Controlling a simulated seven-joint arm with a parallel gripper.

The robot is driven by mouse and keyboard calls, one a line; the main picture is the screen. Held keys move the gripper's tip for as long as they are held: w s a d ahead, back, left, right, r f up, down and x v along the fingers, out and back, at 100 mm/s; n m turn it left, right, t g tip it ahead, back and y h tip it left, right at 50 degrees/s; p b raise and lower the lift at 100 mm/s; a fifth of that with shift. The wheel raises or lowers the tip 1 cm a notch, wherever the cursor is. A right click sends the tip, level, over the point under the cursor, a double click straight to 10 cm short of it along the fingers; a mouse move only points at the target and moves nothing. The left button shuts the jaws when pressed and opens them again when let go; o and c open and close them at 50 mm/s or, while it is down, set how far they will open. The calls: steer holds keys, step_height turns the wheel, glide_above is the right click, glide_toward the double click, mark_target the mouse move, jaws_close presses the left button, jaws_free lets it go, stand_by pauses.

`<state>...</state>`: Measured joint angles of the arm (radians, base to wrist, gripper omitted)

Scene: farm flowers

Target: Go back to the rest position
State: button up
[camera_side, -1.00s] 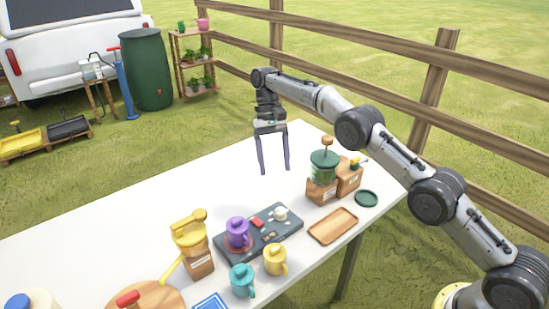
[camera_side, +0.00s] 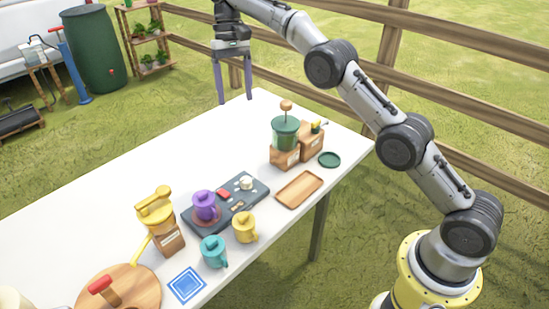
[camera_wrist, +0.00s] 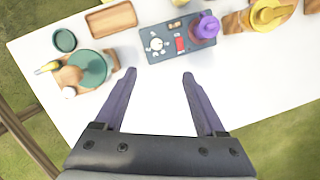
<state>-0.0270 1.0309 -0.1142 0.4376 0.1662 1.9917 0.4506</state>
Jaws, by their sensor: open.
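My gripper (camera_side: 234,98) is open and empty, raised above the far end of the white table (camera_side: 120,180) in the side view. In the wrist view, my gripper (camera_wrist: 160,75) shows its two purple-grey fingers spread apart, with only bare table between them. The fingers point down in the side view and touch nothing. The purple mug (camera_side: 206,207) stands on the dark board, well away from the fingers.
A dark board (camera_side: 262,190), yellow grinder (camera_side: 155,215), teal mug (camera_side: 213,252), yellow mug (camera_side: 245,228), wooden tray (camera_side: 299,190) and green grinder (camera_side: 285,133) occupy the near side. A wooden fence (camera_side: 480,100) runs behind. The table's far left is clear.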

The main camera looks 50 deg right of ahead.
steer(key=s+d+r+t, duration=0.1)
steer(key=s+r, duration=0.4)
steer(key=r, duration=0.3)
steer(key=s+r+t, duration=0.1)
steer(key=s+r, duration=0.5)
steer(key=r, duration=0.2)
steer(key=s+d+r+t, duration=0.1)
steer(key=s+r+t, duration=0.15)
steer(key=s, duration=0.85)
steer(key=s+d+f+n+t+h, duration=0.1)
steer(key=s+f, duration=0.2)
steer(key=s, duration=0.4)
steer(key=s+d+f+n+t, duration=0.1)
steer(key=s+f, duration=0.2)
steer(key=s, duration=0.3)
steer(key=s+f+n+t, duration=0.1)
steer(key=s+f, duration=0.3)
steer(key=f, duration=0.7)
steer(key=shift+d+f+n+h, duration=0.25)
steer(key=shift+d+n+h, duration=0.15)
steer(key=shift+n, duration=0.2)
